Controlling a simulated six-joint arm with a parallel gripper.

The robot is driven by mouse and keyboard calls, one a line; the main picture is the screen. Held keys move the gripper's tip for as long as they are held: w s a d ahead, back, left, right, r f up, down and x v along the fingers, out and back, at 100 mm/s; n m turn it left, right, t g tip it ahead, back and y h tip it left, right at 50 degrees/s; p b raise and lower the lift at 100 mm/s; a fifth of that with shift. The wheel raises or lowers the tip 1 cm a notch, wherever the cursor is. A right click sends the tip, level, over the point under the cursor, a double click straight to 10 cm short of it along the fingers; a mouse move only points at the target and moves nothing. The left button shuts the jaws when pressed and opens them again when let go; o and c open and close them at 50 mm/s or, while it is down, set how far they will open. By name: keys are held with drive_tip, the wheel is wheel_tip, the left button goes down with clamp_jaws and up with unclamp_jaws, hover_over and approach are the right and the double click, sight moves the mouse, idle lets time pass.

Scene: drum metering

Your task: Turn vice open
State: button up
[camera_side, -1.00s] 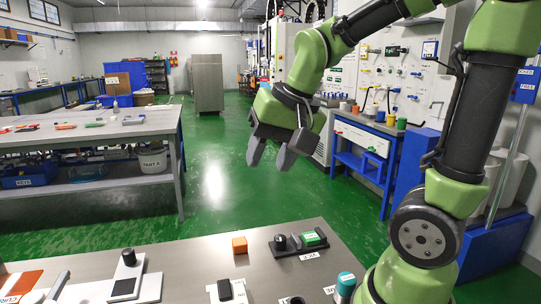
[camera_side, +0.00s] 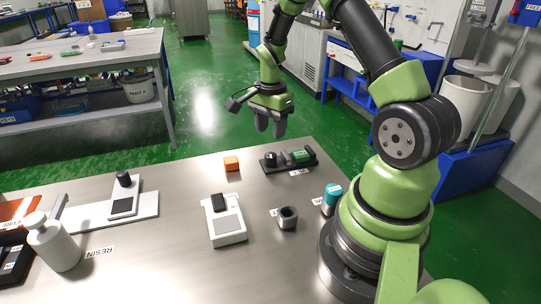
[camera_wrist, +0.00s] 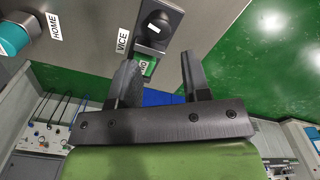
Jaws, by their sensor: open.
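The vice (camera_side: 287,165) is a dark, low fixture near the far edge of the steel bench, with a VICE label (camera_side: 299,172) in front. A black knob-like part (camera_side: 270,159) stands at its left end, and a green block with a white label (camera_side: 300,155) sits at its right. My gripper (camera_side: 271,125) is open and empty, fingers pointing down, above and apart from the vice. In the wrist view the vice (camera_wrist: 160,28) lies beyond my fingers (camera_wrist: 160,78); my left finger partly hides the green part (camera_wrist: 148,68).
An orange cube (camera_side: 231,163) sits left of the vice. A white bottle (camera_side: 52,243) is at left. Bare bench lies between.

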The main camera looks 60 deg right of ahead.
sight(271, 155)
wheel_tip(271, 155, down, 9)
drive_tip(key=shift+r, duration=0.15)
drive_tip(key=c, duration=0.7)
drive_tip(key=shift+o, duration=0.2)
drive_tip(key=shift+n, duration=1.3)
drive_tip(key=o, duration=0.7)
drive_tip(key=shift+c, duration=0.2)
